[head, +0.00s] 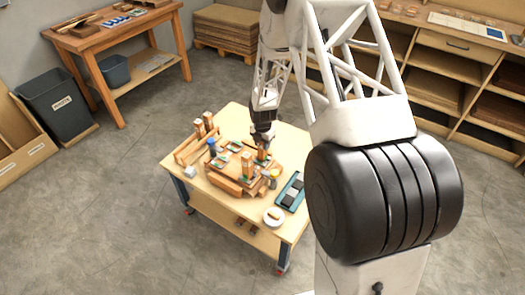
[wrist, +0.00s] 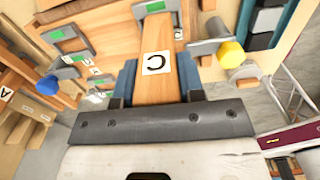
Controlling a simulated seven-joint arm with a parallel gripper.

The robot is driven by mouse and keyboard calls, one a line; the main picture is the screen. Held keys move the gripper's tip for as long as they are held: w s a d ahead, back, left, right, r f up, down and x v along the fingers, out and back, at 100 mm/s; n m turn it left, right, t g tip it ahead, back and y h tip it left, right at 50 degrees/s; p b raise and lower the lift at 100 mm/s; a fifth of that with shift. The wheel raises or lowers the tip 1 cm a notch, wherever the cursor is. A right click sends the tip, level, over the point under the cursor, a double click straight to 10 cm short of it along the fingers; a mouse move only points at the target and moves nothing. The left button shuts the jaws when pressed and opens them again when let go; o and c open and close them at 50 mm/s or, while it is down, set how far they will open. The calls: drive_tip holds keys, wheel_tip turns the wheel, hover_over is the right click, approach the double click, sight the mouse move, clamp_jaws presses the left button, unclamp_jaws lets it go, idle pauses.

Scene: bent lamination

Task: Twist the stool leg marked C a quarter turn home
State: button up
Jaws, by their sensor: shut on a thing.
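The stool leg marked C (wrist: 158,84) is a light wooden bar with a white label, in the middle of the wrist view. My gripper (wrist: 157,90) is shut on it, with a blue-grey jaw on either side below the label. In the head view my gripper (head: 262,143) is over the far right part of the wooden work on the small table, with the top of the leg (head: 262,154) just under it. The leg's far end meets a wooden part near a grey fitting with a green patch (wrist: 152,8). The joint itself is not clear to see.
A clamp with a yellow knob (wrist: 231,54) stands close to the right of the leg. A clamp with a blue knob (wrist: 47,86) is at the left. The table (head: 237,118) also bears a teal tray (head: 291,191) and a white bowl (head: 273,216). Other upright legs (head: 247,165) stand nearby.

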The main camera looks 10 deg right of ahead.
drive_tip(key=shift+m, duration=1.6)
drive_tip(key=shift+m, duration=1.8)
drive_tip(key=shift+m, duration=0.3)
drive_tip(key=shift+m, duration=1.5)
